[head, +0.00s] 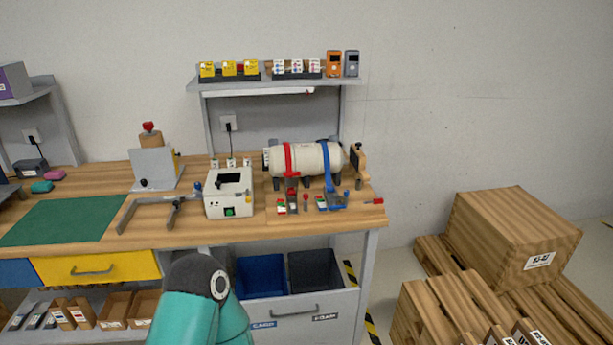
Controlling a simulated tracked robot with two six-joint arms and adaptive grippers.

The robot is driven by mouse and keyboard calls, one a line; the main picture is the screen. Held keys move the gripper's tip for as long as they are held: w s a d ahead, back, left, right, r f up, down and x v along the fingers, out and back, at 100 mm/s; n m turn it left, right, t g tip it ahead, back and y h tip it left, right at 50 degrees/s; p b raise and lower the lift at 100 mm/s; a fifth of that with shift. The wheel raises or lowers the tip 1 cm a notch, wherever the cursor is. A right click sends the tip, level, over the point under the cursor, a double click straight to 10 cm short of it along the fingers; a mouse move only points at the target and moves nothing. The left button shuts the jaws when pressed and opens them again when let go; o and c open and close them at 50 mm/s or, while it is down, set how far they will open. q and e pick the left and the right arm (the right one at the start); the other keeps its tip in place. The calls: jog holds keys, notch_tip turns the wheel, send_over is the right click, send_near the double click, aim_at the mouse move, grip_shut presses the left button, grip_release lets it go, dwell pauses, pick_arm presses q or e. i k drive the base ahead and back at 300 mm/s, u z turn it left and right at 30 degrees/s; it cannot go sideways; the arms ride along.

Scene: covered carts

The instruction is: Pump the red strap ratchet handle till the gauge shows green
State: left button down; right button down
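A cream cylinder (307,158) lies on its side at the right of the wooden bench. A red strap (288,158) goes over its left part and a blue strap (325,156) over its right part. The red strap's ratchet (292,197) sits in front of the cylinder at the strap's foot, small in view; its handle angle is unclear. A small plate with red and green marks (281,207), perhaps its gauge, is beside it; the reading is too small to tell. Neither of my grippers is in view.
The blue ratchet (333,202) stands close right of the red one. A white box with a screen (229,194) and a grey bracket (150,206) are to the left. A shelf (270,88) hangs above. Wooden crates (512,236) stand at right. My teal arm link shows low in front.

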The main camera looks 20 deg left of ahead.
aim_at(289, 182)
jog(key=z, duration=0.4)
jog(key=i, duration=1.15)
jog(key=u, duration=0.6)
jog(key=i, duration=0.45)
jog(key=u, duration=0.35)
jog(key=k, duration=0.9)
jog(key=u, duration=0.15)
jog(key=i, duration=0.85)
jog(key=z, duration=0.05)
